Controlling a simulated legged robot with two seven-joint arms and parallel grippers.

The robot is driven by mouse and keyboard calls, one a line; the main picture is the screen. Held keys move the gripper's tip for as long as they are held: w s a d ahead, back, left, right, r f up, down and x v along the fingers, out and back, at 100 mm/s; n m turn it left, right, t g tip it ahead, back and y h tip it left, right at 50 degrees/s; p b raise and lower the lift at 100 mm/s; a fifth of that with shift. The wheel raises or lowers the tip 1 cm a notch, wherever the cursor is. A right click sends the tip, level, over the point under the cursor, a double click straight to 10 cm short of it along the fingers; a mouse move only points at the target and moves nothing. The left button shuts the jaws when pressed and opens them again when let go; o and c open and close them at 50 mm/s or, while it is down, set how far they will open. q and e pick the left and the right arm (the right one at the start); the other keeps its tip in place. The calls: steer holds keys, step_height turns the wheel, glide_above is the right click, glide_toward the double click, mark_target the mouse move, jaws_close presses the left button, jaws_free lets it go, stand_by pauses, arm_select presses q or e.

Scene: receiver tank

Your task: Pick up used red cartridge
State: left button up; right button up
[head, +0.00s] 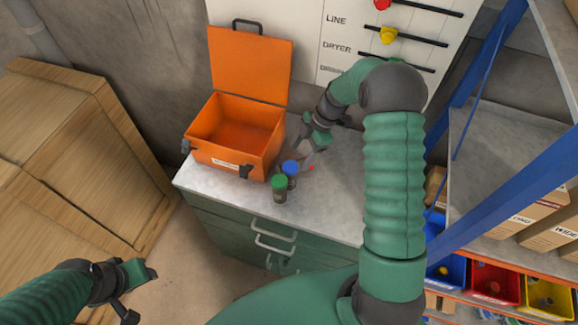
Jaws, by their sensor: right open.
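A small red spot (311,168) shows on the grey bench top, close to my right gripper; it is too small to tell if it is the used red cartridge. A blue-capped cartridge (290,168) and a green-capped cartridge (279,183) stand upright near the bench's front edge, left of the red spot. My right gripper (304,156) is open just behind the blue cap and the red spot, pointing down; its fingers look empty. My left gripper (143,293) is open and empty at the lower left, away from the bench.
An open orange case (232,150) with its lid raised stands on the left of the bench (225,189). Wooden crates (75,150) fill the left. A blue-framed shelf (480,95) with bins stands close on the right. A labelled white panel (300,35) is behind.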

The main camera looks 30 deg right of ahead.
mark_target(299, 162)
steer(key=f, duration=0.1)
steer(key=d+f+p, duration=0.1)
steer(key=f+p, duration=0.1)
steer(key=shift+s+d+f, duration=0.15)
steer(key=shift+d+f, duration=0.15)
steer(key=x, duration=0.2)
steer(key=shift+d+f, duration=0.15)
steer(key=shift+f, duration=0.25)
steer(key=shift+w+a+f, duration=0.1)
steer(key=shift+w+a, duration=0.15)
steer(key=shift+a, duration=0.75)
steer(key=shift+c, duration=0.5)
steer(key=shift+s+a+r, duration=0.1)
steer(key=shift+r, duration=0.2)
steer(key=shift+c, duration=2.4)
steer(key=shift+s+d+f, duration=0.1)
steer(key=shift+d+f, duration=0.1)
steer(key=shift+d, duration=0.55)
jaws_close()
arm_select(q)
steer(key=r, duration=0.1)
steer(key=d+r, duration=0.2)
steer(key=shift+s+d, duration=0.1)
steer(key=shift+s, duration=0.15)
arm_select(e)
steer(key=shift+a, duration=0.15)
